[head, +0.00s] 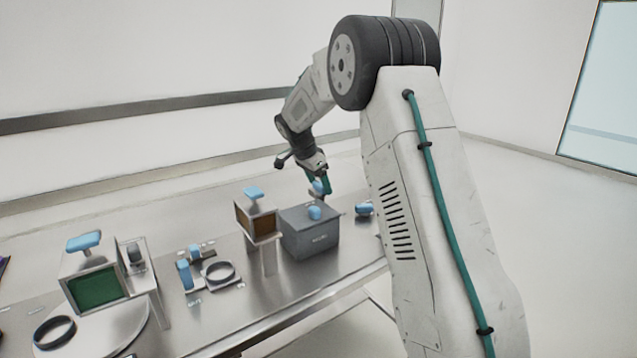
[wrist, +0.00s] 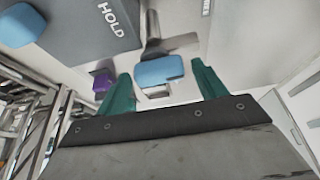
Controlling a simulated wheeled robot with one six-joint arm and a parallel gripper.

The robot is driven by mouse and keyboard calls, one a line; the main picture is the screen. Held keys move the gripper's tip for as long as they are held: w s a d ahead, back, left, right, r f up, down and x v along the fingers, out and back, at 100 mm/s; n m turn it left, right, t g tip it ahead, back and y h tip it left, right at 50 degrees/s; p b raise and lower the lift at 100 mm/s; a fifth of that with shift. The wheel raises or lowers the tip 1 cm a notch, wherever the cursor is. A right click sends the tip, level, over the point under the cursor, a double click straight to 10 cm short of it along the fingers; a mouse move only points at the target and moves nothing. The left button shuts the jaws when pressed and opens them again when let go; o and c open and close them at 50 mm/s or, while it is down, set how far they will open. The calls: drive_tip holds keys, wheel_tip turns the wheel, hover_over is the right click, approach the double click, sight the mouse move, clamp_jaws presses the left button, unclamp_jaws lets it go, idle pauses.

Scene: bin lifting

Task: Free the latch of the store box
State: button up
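A grey box (head: 303,240) stands on the steel bench, with a blue knob (head: 314,212) on top. In the wrist view the grey box (wrist: 88,28) bears the word HOLD, and its blue knob (wrist: 22,25) is at the upper left. I cannot tell whether this is the store box. My gripper (head: 322,185) is behind and above the grey box. In the wrist view its teal fingers are apart, and a blue handle (wrist: 158,70) on a grey lever (wrist: 170,45) shows between the fingertips. Gaps show on both sides; contact is not clear.
Left of the grey box are a brown-windowed box (head: 258,224) and a green-windowed box (head: 97,287), both with blue handles on top. A dark ring (head: 218,271) lies between them. A small blue-ended part (head: 363,209) is right of the grey box. A purple piece (wrist: 103,80) shows near the left finger.

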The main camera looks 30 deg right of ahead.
drive_tip(key=v, duration=0.7)
drive_tip(key=shift+a+r, duration=0.2)
drive_tip(key=shift+r, duration=0.15)
idle(0.5)
